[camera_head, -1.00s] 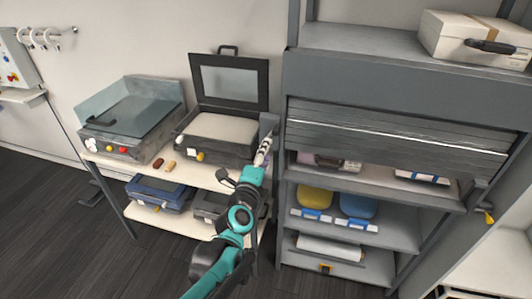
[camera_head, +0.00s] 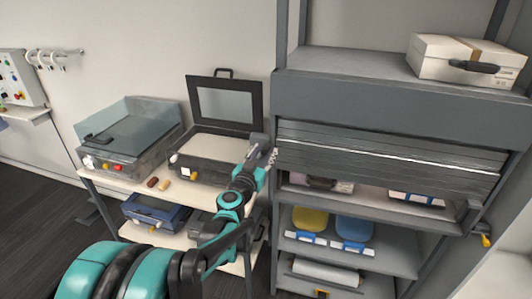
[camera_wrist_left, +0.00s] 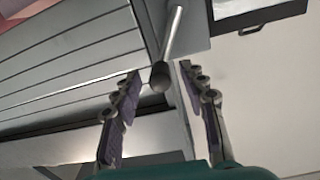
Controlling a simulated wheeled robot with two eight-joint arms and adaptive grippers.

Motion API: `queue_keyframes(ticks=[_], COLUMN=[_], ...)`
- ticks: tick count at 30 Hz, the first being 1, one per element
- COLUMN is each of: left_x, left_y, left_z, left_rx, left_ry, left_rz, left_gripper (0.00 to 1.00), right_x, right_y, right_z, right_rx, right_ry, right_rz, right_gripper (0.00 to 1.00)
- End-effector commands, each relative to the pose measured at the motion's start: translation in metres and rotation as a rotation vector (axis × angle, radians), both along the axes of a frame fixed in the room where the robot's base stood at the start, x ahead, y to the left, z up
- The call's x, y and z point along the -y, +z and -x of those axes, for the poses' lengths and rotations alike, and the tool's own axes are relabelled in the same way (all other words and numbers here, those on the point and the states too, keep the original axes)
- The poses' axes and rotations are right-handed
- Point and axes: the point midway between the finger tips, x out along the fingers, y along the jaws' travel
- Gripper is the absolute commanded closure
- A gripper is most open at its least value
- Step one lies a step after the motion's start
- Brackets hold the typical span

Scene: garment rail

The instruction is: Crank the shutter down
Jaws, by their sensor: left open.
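The grey slatted shutter (camera_head: 400,160) hangs partway down the front of the cabinet, leaving a gap above the shelf below it. It also shows at the upper left in the left wrist view (camera_wrist_left: 70,60). In that view a crank handle, a metal rod with a dark round knob (camera_wrist_left: 159,80), sticks out from the cabinet's edge. My left gripper (camera_head: 267,158) is at the cabinet's left front edge. Its fingers (camera_wrist_left: 160,95) are open on either side of the knob, with visible gaps. In the head view the knob is hard to make out. My right gripper is not in view.
A side table (camera_head: 117,183) with several boxes, one open-lidded, stands left of the cabinet. Yellow and blue items sit on the shelf (camera_head: 380,250) below the shutter. A white case (camera_head: 440,60) lies on top. A yellow handle (camera_head: 485,240) projects at the right.

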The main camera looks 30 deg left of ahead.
Motion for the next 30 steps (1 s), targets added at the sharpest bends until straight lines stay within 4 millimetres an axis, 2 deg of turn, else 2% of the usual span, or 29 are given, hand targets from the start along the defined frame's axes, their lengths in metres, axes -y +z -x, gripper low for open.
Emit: queue_keyframes(ticks=[3, 6, 14, 18, 19, 30], left_x=[-0.003, -0.004, -0.004, -0.004, -0.004, 0.001], left_y=[-0.001, 0.0, 0.0, 0.0, 0.0, -0.001], left_z=[-0.013, -0.018, -0.019, -0.019, -0.019, -0.019], left_rx=[0.0, 0.0, 0.0, -0.001, -0.001, -0.007], left_ry=[0.0, 0.001, 0.001, 0.001, 0.001, -0.002], left_rz=[-0.001, -0.002, -0.002, -0.003, -0.003, -0.026], left_gripper=[0.57, 0.57, 0.57, 0.94, 1.0, 1.0], right_x=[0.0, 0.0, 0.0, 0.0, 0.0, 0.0], right_y=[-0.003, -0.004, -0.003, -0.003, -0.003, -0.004], right_z=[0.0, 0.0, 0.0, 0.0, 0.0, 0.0], right_rx=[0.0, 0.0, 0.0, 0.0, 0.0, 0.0], right_ry=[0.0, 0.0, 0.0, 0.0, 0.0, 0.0], right_rz=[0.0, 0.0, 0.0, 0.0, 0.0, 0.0], right_gripper=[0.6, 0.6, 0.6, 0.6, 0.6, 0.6])
